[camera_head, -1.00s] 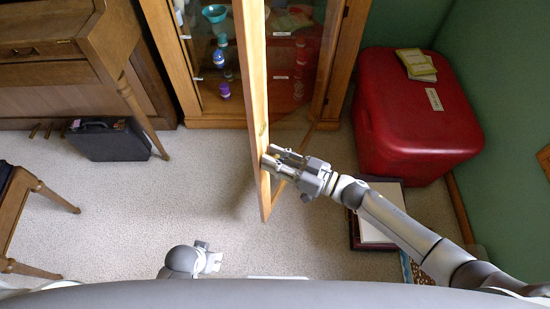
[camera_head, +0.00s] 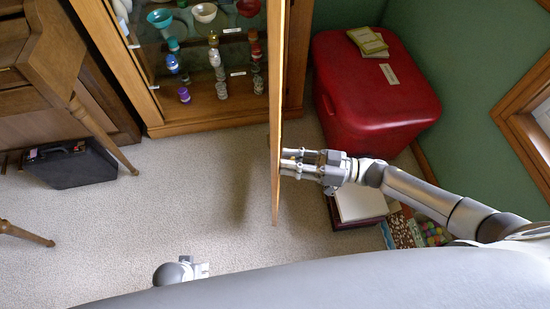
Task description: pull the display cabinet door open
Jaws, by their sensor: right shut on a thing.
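The wooden display cabinet (camera_head: 215,113) stands at the top, with its glass shelves of bowls and small vases in plain sight. Its door (camera_head: 277,120) stands swung out from the cabinet and shows almost edge-on as a narrow wooden strip. My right gripper (camera_head: 289,164) reaches in from the right and is shut on the door near its lower part; the exact grip point is partly hidden. My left gripper (camera_head: 202,270) is low in the picture, over the carpet and apart from the door. Its fingers are too small to read.
A red chest (camera_head: 375,100) with booklets on top stands right of the cabinet, by the green wall. A framed item (camera_head: 360,205) lies on the floor below it. A black briefcase (camera_head: 70,167) stands by the piano (camera_head: 60,50) at left. Carpet left of the door is clear.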

